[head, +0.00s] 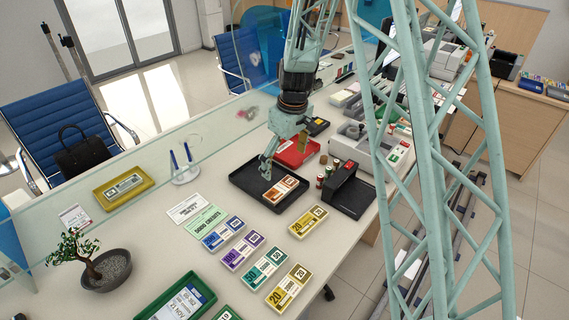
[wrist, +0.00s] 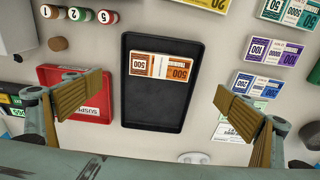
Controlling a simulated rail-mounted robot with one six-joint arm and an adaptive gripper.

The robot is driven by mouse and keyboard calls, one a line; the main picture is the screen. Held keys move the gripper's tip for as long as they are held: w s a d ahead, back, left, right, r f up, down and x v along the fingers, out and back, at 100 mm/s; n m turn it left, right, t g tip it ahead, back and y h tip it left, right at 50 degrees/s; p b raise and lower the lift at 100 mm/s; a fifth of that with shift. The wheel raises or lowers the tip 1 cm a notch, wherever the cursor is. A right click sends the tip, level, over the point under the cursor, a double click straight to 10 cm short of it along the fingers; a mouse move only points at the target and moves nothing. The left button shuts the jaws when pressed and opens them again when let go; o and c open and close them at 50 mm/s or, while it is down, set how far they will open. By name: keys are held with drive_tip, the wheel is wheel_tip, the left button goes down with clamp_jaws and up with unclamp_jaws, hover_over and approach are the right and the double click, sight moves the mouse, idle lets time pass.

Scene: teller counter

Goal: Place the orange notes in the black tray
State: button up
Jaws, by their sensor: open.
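The orange notes (wrist: 160,67), a banded bundle marked 500, lie flat inside the black tray (wrist: 154,109), toward its upper end in the wrist view. In the head view the orange notes (head: 281,190) lie in the right part of the black tray (head: 245,182). My gripper (wrist: 160,98) is open and empty, its two fingers wide apart on either side of the tray in the wrist view. In the head view my gripper (head: 268,172) is over the tray's far side, apart from the notes.
A red tray (head: 295,151) stands just behind the black tray. A black device (head: 347,191) stands close on the right. Blue, purple, green and yellow note bundles (head: 242,250) lie in front. A pen stand (head: 185,173) is at left, near the glass screen.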

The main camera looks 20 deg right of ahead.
idle(0.3)
drive_tip(key=s+a+r+m+t, duration=0.1)
drive_tip(key=s+r+m, duration=0.1)
drive_tip(key=s+r, duration=1.05)
drive_tip(key=s+a+r+m+t, duration=0.1)
drive_tip(key=s+r, duration=0.9)
drive_tip(key=r, duration=0.6)
drive_tip(key=s+r+m, duration=0.2)
drive_tip(key=s, duration=1)
drive_tip(key=s+d+r+m, duration=0.1)
drive_tip(key=s+r, duration=0.2)
drive_tip(key=s, duration=1)
drive_tip(key=shift+s+r+m+t+h, duration=0.3)
drive_tip(key=shift+m+h, duration=0.1)
drive_tip(key=shift+d, duration=0.2)
